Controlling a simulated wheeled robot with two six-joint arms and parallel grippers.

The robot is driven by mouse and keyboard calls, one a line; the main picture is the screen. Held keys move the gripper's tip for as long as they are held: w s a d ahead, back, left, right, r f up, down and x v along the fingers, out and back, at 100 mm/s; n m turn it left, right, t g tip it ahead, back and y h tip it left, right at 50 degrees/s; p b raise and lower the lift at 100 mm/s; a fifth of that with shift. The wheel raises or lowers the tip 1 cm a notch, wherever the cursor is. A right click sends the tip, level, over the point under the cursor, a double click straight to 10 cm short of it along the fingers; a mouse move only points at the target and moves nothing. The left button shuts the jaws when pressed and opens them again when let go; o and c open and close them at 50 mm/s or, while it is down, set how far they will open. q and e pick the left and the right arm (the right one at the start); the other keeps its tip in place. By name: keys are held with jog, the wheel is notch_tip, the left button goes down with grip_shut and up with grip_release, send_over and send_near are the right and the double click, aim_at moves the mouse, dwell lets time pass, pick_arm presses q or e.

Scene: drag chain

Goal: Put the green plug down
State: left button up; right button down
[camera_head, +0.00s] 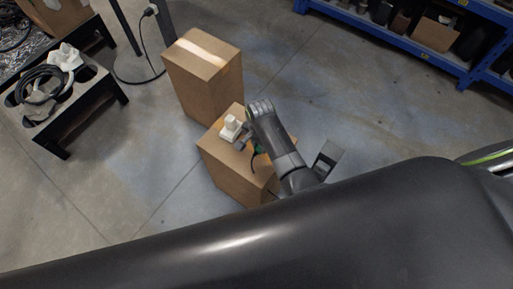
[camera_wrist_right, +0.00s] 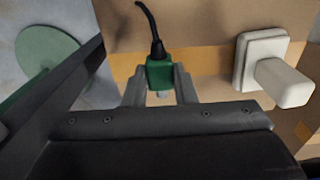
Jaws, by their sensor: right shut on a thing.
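The green plug (camera_wrist_right: 160,74) is held between the fingers of my right gripper (camera_wrist_right: 160,90) in the right wrist view, with its black cable running up from it. In the head view the right gripper (camera_head: 247,143) is over the top of the front cardboard box (camera_head: 222,158), and the green plug (camera_head: 258,147) shows partly behind it. A white socket piece (camera_head: 231,127) is on the box top, left of the gripper; it also shows at right in the wrist view (camera_wrist_right: 265,60). Whether the plug touches the box is unclear. My left gripper is not in view.
A taller cardboard box (camera_head: 205,75) stands behind the front box. A black table (camera_head: 70,115) with coiled cable and white parts is at left. A blue shelf (camera_head: 400,45) is at the upper right. Open floor (camera_head: 340,100) lies between.

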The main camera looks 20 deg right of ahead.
aim_at(260, 149)
notch_tip(260, 149, down, 4)
jog(key=shift+r+b, duration=0.25)
jog(key=shift+b, duration=0.2)
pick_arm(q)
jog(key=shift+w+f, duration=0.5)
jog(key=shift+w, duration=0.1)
pick_arm(e)
jog(key=shift+w+f, duration=0.1)
jog(key=shift+f, duration=0.3)
jog(key=shift+f, duration=0.2)
jog(key=c, duration=1.2)
grip_release()
jog(key=shift+r, duration=0.15)
